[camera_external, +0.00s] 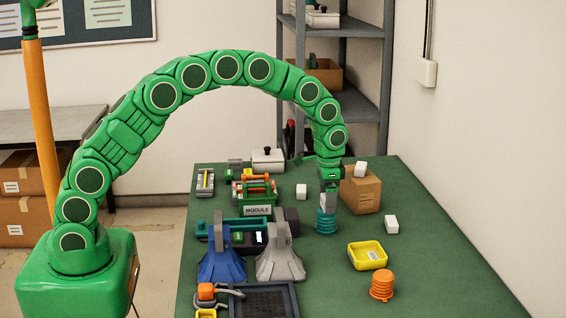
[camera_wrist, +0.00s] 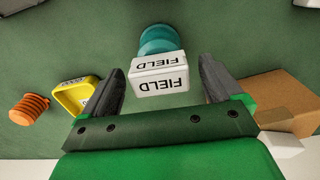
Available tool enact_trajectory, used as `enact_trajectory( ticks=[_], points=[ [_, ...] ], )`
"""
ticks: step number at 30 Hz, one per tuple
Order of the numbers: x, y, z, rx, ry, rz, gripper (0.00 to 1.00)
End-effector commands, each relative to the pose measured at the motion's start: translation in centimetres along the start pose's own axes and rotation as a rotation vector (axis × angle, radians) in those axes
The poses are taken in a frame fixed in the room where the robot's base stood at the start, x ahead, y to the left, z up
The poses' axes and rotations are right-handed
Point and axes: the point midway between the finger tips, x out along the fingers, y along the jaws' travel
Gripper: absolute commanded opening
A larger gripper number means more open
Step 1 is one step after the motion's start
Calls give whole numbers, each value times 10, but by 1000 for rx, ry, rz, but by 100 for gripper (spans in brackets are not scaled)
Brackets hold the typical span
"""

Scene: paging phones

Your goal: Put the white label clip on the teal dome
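The white label clip (camera_wrist: 160,77) reads "FIELD" and sits between my fingers in the wrist view. In the external view the clip (camera_external: 328,201) is at the top of the teal dome (camera_external: 326,222), apparently touching it. The ribbed teal dome (camera_wrist: 160,39) shows partly behind the clip in the wrist view. My gripper (camera_wrist: 163,72) is open around the clip, with a gap visible on each side. In the external view my gripper (camera_external: 329,181) points down just above the dome; its fingers are small there.
A cardboard box (camera_external: 366,198) with a white block on it stands close right of the dome. A loose white block (camera_external: 391,224), yellow tray (camera_external: 367,263) and orange ribbed dome (camera_external: 381,287) are right and in front. Blue (camera_external: 222,262) and grey (camera_external: 280,262) stands are left. The right table side is clear.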

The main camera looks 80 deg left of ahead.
Motion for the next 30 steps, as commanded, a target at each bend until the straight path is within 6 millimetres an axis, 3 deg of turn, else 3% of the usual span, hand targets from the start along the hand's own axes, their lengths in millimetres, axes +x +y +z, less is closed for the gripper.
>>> enact_trajectory(
  ticks=[8, 14, 30],
  points=[
    [-2, 0, 0, 0, 0, 0, 93],
    [-18, 0, 0, 0, 2, 0, 93],
    [-108, 0, -1, 0, 3, -1, 93]
  ],
)
